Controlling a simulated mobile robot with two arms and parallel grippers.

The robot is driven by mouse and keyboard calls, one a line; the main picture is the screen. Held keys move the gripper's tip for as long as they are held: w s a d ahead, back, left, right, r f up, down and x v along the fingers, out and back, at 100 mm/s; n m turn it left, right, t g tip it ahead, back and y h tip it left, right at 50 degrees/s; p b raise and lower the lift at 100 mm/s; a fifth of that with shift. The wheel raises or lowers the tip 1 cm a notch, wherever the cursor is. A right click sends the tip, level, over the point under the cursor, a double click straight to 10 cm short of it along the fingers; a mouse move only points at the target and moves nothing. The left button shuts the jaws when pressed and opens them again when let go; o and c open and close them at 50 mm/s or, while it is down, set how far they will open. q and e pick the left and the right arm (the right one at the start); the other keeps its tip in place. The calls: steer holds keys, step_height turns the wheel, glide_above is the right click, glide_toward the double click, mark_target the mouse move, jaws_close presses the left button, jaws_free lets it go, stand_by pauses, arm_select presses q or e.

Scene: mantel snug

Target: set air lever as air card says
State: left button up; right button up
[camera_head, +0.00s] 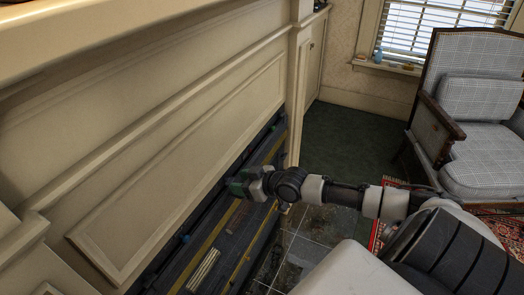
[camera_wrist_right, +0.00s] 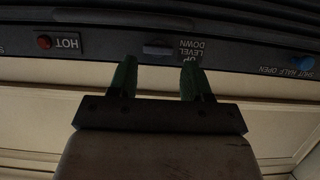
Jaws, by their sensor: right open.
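In the right wrist view a dark control strip appears upside down. A blue knob (camera_wrist_right: 305,62) sits by the words SHUT HALF OPEN at the right; its exact setting I cannot tell. A grey lever (camera_wrist_right: 158,47) marked UP LEVEL DOWN is in the middle, and a red knob (camera_wrist_right: 44,42) marked HOT is at the left. My right gripper (camera_wrist_right: 155,72) is open, its green fingers either side of the grey lever's position; contact is unclear. In the head view my right gripper (camera_head: 243,184) is at the dark fireplace unit. No air card is readable. My left gripper is out of view.
The cream mantel panel (camera_head: 180,150) rises close beside the right gripper. The dark fireplace unit (camera_head: 227,247) runs below it, with a pale ribbed piece (camera_head: 203,270). A checked armchair (camera_head: 482,150) stands at the right. Green floor (camera_head: 345,140) is clear between.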

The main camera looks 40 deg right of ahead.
steer(key=p+v, duration=0.2)
steer(key=v, duration=0.7)
steer(key=shift+r, duration=0.2)
steer(key=shift+a, duration=0.1)
